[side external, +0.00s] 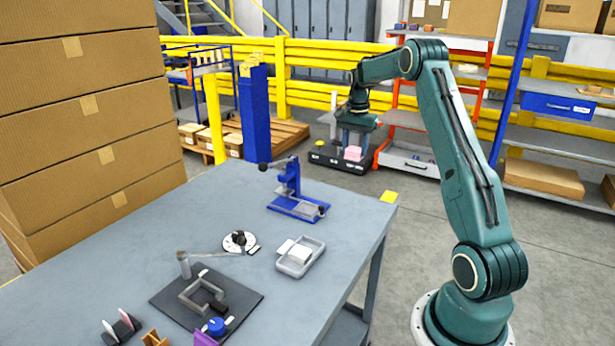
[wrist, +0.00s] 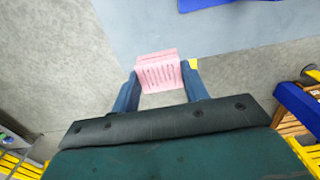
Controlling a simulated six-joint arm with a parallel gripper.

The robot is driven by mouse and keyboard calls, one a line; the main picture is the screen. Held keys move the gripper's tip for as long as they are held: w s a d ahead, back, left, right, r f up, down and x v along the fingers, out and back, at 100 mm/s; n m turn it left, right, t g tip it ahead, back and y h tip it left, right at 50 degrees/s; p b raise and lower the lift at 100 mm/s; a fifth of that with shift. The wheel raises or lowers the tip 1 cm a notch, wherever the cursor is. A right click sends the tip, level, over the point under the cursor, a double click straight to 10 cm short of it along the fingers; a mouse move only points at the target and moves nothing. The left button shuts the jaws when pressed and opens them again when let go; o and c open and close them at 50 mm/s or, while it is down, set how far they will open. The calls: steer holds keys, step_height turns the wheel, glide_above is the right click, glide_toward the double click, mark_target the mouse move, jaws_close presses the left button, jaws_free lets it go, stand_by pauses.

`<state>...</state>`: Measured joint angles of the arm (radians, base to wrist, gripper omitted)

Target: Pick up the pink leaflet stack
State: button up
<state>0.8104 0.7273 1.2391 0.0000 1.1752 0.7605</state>
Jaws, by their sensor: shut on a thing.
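The pink leaflet stack (wrist: 158,70) is between the two blue-grey fingers of my gripper (wrist: 160,80) in the wrist view, with dark print lines on its near face. The fingers press on its left and right sides, and it sticks out past the fingertips. In the side external view my gripper (side external: 356,143) points down beyond the table's far edge. The pink stack (side external: 356,154) shows small below it. Bare floor and part of the table show behind the stack in the wrist view.
The grey table (side external: 150,235) carries a blue press (side external: 295,195), a grey tray (side external: 300,257) with white pieces, and a black fixture plate (side external: 170,300). A black low unit (side external: 325,157) stands behind my gripper in the picture. Yellow rails (side external: 310,55) and tall cartons (side external: 85,110) border the area.

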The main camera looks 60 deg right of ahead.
steer(key=shift+r, duration=1.2)
steer(key=shift+f, duration=0.1)
steer(key=w+a+f, duration=1)
steer(key=a+f, duration=0.1)
steer(key=f, duration=0.1)
steer(key=shift+w, duration=0.15)
steer(key=shift+f, duration=0.25)
steer(key=shift+f, duration=2.75)
